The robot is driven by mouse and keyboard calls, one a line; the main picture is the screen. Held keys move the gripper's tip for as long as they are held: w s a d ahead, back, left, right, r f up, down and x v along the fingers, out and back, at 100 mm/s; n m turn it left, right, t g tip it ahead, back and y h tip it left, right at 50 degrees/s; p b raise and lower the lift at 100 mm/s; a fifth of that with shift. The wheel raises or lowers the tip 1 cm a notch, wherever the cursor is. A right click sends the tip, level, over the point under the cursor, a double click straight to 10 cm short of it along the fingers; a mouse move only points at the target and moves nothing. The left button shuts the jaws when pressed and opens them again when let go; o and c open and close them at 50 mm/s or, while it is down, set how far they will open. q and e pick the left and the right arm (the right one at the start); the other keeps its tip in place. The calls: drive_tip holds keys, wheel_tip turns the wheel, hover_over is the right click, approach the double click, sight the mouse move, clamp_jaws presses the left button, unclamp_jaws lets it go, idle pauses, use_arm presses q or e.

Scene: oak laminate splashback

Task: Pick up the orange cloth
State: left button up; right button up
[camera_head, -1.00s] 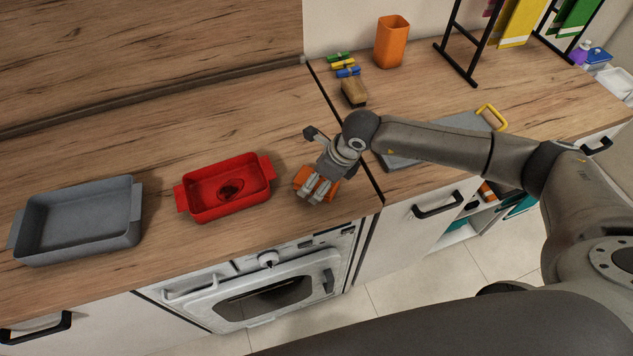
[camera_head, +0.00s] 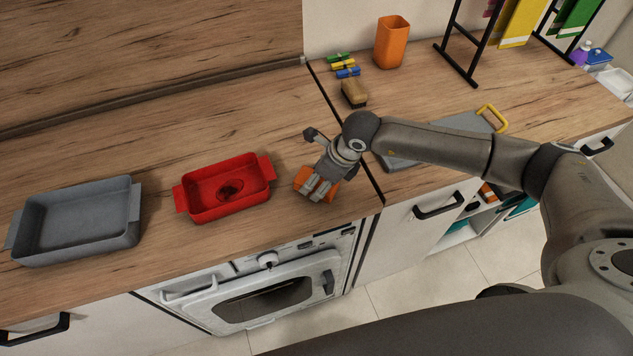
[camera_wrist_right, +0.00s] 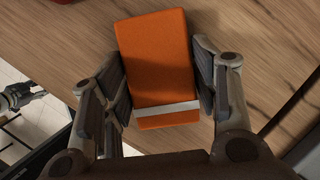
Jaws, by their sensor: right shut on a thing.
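The orange cloth is a folded rectangular block with a pale stripe near one end. In the head view the orange cloth (camera_head: 302,179) is at the counter's front edge, right of the red dish, and mostly hidden by my right gripper (camera_head: 317,188). In the right wrist view the cloth (camera_wrist_right: 157,62) lies between the two finger pads of my right gripper (camera_wrist_right: 160,82), which is shut on it. I cannot tell whether the cloth is clear of the wooden counter. My left gripper is not in view.
A red baking dish (camera_head: 202,210) stands just left of the cloth, and a grey dish (camera_head: 85,251) farther left. A scrubbing brush (camera_head: 354,93), an orange cup (camera_head: 391,42) and a grey board (camera_head: 412,153) are to the right. The oven (camera_head: 265,303) is below the counter.

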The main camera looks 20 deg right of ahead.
sight(318, 183)
drive_tip(key=shift+c, duration=0.7)
drive_tip(key=shift+r, duration=0.1)
drive_tip(key=shift+r+p, duration=0.3)
drive_tip(key=shift+p, duration=0.2)
drive_tip(key=r+b, duration=0.3)
drive_tip(key=shift+s+a+r, duration=0.15)
drive_tip(key=shift+s, duration=0.1)
drive_tip(key=s+a+r+b, duration=0.2)
drive_tip(key=s+r, duration=0.2)
drive_tip(key=s, duration=0.2)
drive_tip(key=s+a+r+b, duration=0.1)
drive_tip(key=s+r+b, duration=0.2)
drive_tip(key=s+r, duration=0.2)
drive_tip(key=shift+s+a+r, duration=0.25)
drive_tip(key=shift+s+a, duration=0.1)
drive_tip(key=shift+s, duration=0.65)
